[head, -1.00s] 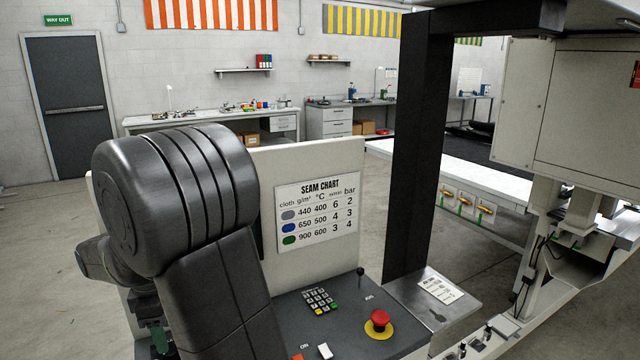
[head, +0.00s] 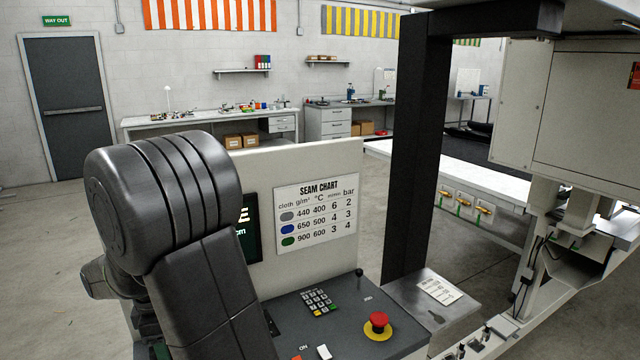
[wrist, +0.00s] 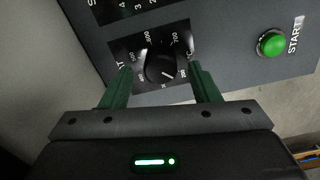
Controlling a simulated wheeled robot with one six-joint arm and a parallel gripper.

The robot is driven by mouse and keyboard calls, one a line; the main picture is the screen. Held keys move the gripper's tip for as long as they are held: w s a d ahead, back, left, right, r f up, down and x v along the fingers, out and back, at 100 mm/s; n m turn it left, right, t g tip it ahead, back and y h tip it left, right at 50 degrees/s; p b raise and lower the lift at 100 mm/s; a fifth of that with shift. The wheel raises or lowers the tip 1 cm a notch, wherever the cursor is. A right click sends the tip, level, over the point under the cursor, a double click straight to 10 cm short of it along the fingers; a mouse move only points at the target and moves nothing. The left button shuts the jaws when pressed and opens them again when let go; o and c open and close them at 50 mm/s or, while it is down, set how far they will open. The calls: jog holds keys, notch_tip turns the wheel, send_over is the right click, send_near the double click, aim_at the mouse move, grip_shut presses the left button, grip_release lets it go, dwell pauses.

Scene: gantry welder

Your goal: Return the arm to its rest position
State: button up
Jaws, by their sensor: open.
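My gripper (wrist: 160,82) is open in the wrist view, with its two green fingers apart. A black rotary knob (wrist: 160,68) on a numbered dial shows between and beyond the fingertips. I see nothing held between the fingers, though the gap to the knob is hard to judge. In the head view my dark arm (head: 190,230) fills the left foreground, bent at a large rounded joint. It hides part of the machine's console, and the gripper itself is not visible there.
A green START button (wrist: 271,43) sits right of the dial. The console (head: 335,305) bears a keypad (head: 319,300) and a red emergency stop (head: 378,324). A seam chart (head: 317,213) is on the upright panel behind. A black post (head: 415,150) stands to the right.

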notch_tip(320, 180, up, 12)
notch_tip(320, 180, down, 14)
jog(key=shift+r, duration=0.1)
jog(key=shift+r+m, duration=0.2)
jog(key=shift+m, duration=1)
jog(key=m, duration=0.7)
jog(key=shift+m, duration=0.4)
jog(key=m, duration=0.4)
jog(key=shift+s+m+p, duration=0.1)
jog(key=shift+m+p, duration=0.2)
jog(key=shift+m, duration=2.6)
jog(key=shift+r, duration=0.1)
